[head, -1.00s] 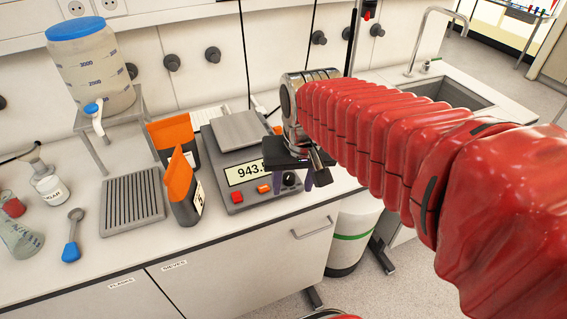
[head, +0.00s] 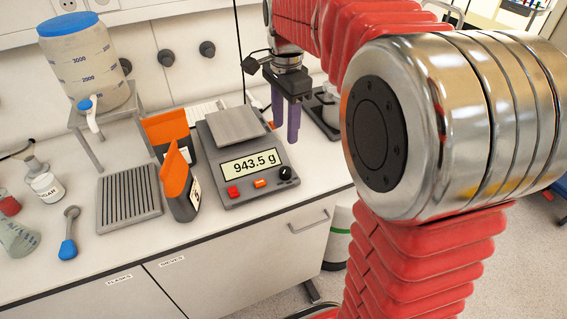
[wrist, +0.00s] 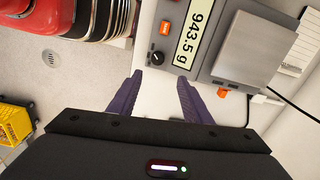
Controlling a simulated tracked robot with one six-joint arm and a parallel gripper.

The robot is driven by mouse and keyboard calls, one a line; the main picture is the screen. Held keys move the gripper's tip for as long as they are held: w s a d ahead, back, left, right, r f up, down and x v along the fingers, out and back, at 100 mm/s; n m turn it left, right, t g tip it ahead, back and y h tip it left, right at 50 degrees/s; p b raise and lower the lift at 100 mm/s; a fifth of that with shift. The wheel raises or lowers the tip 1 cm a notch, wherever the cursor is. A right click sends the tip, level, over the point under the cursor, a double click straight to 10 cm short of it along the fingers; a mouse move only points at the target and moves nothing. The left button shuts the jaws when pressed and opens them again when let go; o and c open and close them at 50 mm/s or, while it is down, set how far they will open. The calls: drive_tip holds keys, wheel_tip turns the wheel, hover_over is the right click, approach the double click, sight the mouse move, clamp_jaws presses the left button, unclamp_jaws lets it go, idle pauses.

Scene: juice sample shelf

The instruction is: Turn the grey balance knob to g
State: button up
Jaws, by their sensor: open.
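The balance (head: 234,199) is grey, with a weighing plate on top. Its display (head: 248,164) reads 943.5 g, with "g" as the unit. The balance knob (head: 286,174) looks dark, nearly black, with a small pale mark, at the right of the front panel. It also shows in the wrist view (wrist: 157,58). My gripper (head: 285,124) has purple fingers and hangs beyond the knob, near the balance's right side. In the wrist view my gripper (wrist: 158,86) is open and empty, with the knob ahead of its fingertips, apart from them.
A red button (head: 233,191) and an orange button (head: 261,183) sit left of the knob. Orange-topped dark pouches (head: 182,205) stand left of the balance. A slotted grey rack (head: 128,200) and a large container (head: 85,65) on a stand are farther left. A dark device (head: 326,112) stands right of my gripper.

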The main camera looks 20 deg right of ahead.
sight(285, 169)
drive_tip(key=shift+s+f+m, duration=0.1)
drive_tip(key=shift+s+m, duration=0.05)
drive_tip(key=shift+m, duration=0.35)
wheel_tip(285, 169, down, 14)
drive_tip(key=shift+r, duration=0.1)
idle(0.6)
drive_tip(key=shift+c, duration=0.4)
drive_tip(key=c, duration=1)
